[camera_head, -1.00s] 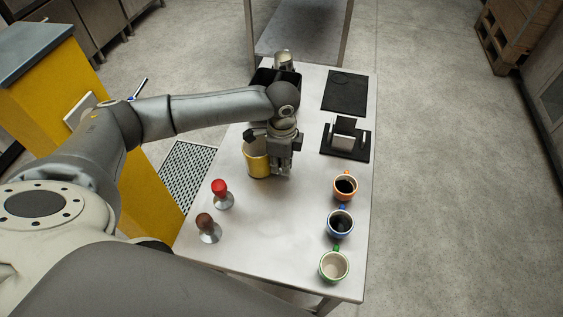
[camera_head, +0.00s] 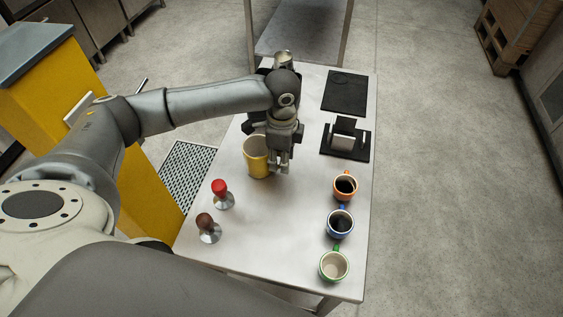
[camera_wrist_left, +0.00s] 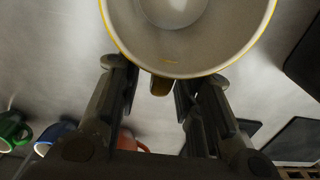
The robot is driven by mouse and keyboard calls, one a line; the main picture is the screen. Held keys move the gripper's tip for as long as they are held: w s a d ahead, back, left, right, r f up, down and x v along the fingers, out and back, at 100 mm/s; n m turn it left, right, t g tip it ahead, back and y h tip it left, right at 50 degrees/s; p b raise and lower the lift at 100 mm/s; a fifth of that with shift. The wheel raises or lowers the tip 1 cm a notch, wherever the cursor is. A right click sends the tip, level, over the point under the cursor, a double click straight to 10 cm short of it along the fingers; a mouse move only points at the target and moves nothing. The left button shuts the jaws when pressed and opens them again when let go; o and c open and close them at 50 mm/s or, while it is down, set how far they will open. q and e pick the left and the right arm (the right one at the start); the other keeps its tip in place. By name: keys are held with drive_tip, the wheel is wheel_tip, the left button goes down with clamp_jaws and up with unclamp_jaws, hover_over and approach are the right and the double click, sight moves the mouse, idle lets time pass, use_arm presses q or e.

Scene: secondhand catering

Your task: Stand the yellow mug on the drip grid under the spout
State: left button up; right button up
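The yellow mug (camera_head: 257,160) stands upright on the steel table, left of my left gripper (camera_head: 279,166) in the head view. In the left wrist view the mug's pale open rim and inside (camera_wrist_left: 190,45) fill the top. Its yellow handle (camera_wrist_left: 160,86) points between the two fingers of my left gripper (camera_wrist_left: 163,85). The fingers are apart, one on each side of the handle, with gaps visible. My right gripper is out of view.
Orange (camera_head: 345,186), blue (camera_head: 340,223) and green (camera_head: 334,265) mugs line the table's right edge. Red-handled (camera_head: 221,193) and brown-handled (camera_head: 207,228) tampers stand at left. A black stand (camera_head: 346,140) and black mat (camera_head: 345,92) lie farther back. The table's front middle is clear.

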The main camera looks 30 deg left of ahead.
use_arm(q)
wheel_tip(320, 180, up, 9)
drive_tip(key=shift+r, duration=0.1)
idle(0.6)
